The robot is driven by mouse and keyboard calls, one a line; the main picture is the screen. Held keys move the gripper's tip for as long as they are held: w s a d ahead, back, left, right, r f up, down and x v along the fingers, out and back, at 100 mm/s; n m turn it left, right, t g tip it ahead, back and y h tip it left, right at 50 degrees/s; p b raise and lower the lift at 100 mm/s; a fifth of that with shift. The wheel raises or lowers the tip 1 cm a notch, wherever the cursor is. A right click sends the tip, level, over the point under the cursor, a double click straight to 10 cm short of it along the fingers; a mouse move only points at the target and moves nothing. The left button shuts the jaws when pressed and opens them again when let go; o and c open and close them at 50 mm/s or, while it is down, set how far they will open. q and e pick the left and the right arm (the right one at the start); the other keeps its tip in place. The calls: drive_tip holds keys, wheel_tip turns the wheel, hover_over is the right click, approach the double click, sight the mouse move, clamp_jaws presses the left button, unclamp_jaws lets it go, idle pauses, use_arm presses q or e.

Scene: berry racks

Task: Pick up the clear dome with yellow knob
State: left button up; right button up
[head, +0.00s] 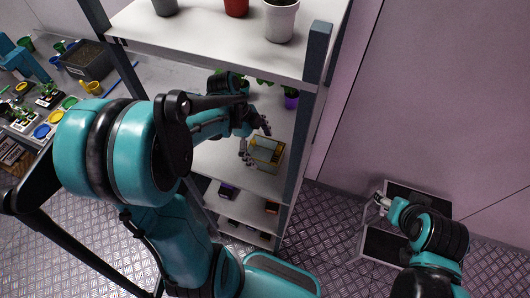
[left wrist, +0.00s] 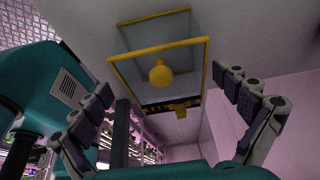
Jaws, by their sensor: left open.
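The clear dome (head: 267,153) is a box-like see-through cover with yellow edges, standing on the middle shelf in the head view. In the left wrist view the dome (left wrist: 160,42) is at the upper middle, with its round yellow knob (left wrist: 161,75) facing the camera. My left gripper (head: 255,138) reaches in over the shelf beside the dome. In the left wrist view its two fingers are spread wide on either side of the knob, apart from it and empty. My right gripper (head: 380,201) is low at the right; its jaws are too small to read.
The rack's upper shelf (head: 200,38) carries pots, including a white pot (head: 281,20), above my left arm. A rack post (head: 299,130) stands just right of the dome. Plants stand behind my gripper. A cluttered table is at the left; a dark-panelled cart (head: 385,246) is at the right.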

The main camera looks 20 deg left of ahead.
sight(262, 148)
use_arm(q)
drive_tip(key=x, duration=0.3)
drive_tip(key=shift+w+f, duration=0.15)
drive_tip(key=shift+w, duration=0.25)
drive_tip(key=shift+s, duration=0.2)
drive_tip(key=c, duration=1.3)
